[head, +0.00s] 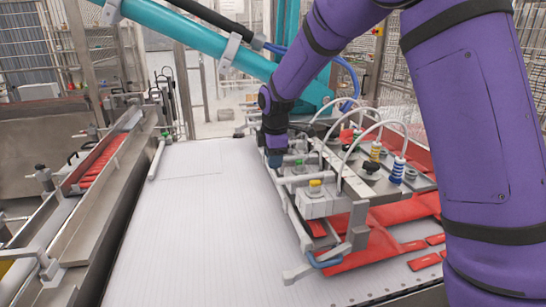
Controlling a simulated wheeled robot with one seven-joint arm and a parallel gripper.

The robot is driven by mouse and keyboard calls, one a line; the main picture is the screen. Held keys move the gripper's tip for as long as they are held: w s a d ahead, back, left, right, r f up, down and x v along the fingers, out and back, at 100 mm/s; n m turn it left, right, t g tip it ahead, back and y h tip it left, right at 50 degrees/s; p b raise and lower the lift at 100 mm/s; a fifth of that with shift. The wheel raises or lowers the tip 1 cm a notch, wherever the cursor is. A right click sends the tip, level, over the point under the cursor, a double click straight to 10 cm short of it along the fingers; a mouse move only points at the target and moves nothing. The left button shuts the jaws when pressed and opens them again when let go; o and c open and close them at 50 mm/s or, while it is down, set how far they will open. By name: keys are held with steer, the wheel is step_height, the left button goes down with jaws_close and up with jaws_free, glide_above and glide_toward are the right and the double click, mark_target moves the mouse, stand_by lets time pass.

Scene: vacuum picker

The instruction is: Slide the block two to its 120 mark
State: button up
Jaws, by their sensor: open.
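A metal vacuum picker tool (322,207) rests over the right side of the white conveyor. Small blocks with coloured caps sit on its left part, one with a yellow cap (315,186) and one with a green cap (298,163). I cannot tell which is block two, and no number marks or 120 mark can be read. My purple arm comes from the right, and my gripper (275,150) points down at the tool's far left end, close above a blue-green part. The fingers are small and dark; contact with a block cannot be made out.
White hoses and blue bellows cups (397,170) stand up on the tool. Red packs (375,240) lie under and around it. A teal machine arm (190,38) crosses behind. The white conveyor (185,245) is clear at left, beside a metal side rail (100,205).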

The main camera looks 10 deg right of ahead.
jaws_close()
steer(key=shift+s, duration=1.4)
jaws_free()
steer(key=shift+s, duration=0.1)
step_height(320, 180, up, 11)
steer(key=s, duration=0.2)
steer(key=shift+f, duration=0.2)
